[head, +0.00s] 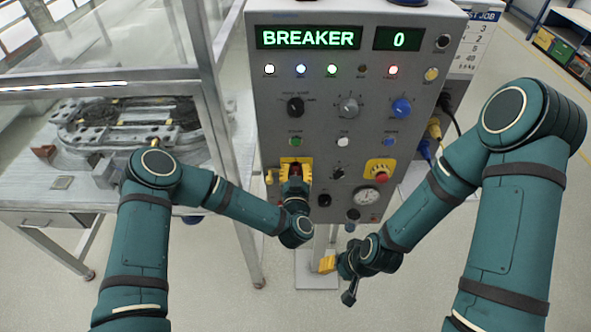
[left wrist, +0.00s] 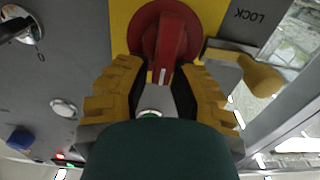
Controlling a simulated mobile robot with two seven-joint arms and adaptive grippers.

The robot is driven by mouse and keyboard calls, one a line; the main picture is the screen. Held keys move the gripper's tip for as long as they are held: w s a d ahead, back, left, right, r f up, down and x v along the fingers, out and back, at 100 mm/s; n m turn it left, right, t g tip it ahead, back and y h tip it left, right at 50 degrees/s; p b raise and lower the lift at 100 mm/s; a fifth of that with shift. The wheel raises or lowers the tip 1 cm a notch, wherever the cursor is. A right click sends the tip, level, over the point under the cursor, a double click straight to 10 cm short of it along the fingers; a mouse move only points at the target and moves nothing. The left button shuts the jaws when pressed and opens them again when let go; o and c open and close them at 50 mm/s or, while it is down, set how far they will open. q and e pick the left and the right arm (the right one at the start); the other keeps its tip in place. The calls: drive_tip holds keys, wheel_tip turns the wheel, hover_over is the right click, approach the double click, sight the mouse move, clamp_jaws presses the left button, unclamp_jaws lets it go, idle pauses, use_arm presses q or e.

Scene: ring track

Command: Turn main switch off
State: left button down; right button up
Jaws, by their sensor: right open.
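The main switch, a red rotary handle (head: 294,172) on a yellow plate, sits on the lower left of the grey panel. In the left wrist view the red handle (left wrist: 168,45) points toward my gripper. My left gripper (left wrist: 160,68) has its yellow fingers on both sides of the handle, tips close to it; I cannot tell whether they press on it. In the head view my left gripper (head: 293,182) partly covers the switch. The display (head: 308,38) reads BREAKER, with 0 beside it. My right gripper (head: 338,280) is open and empty, below the panel's lower edge.
A red stop button (head: 381,170) and a gauge (head: 366,195) are to the right. A metal frame post (head: 222,130) stands close left of the panel, by a workbench (head: 60,180).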

use_arm(q)
drive_tip(key=shift+a+f, duration=0.1)
drive_tip(key=shift+f, duration=0.05)
use_arm(e)
drive_tip(key=shift+f, duration=0.1)
drive_tip(key=shift+f, duration=0.1)
use_arm(q)
drive_tip(key=n, duration=0.1)
drive_tip(key=n+b, duration=0.2)
drive_tip(key=shift+s+a+f, duration=0.1)
drive_tip(key=shift+a+f, duration=0.15)
drive_tip(key=shift+a, duration=0.05)
drive_tip(key=n+b, duration=0.4)
drive_tip(key=n, duration=0.1)
drive_tip(key=a+f+n+b, duration=0.1)
drive_tip(key=n+b, duration=0.3)
drive_tip(key=n, duration=0.1)
drive_tip(key=f+n+b, duration=0.1)
drive_tip(key=n+b, duration=0.3)
drive_tip(key=n, duration=0.1)
drive_tip(key=shift+a, duration=0.3)
use_arm(e)
wheel_tip(320, 180, down, 14)
drive_tip(key=s, duration=0.2)
drive_tip(key=shift+a+g, duration=0.3)
drive_tip(key=shift+a, duration=0.1)
use_arm(q)
drive_tip(key=shift+r, duration=0.2)
use_arm(e)
drive_tip(key=shift+f, duration=0.15)
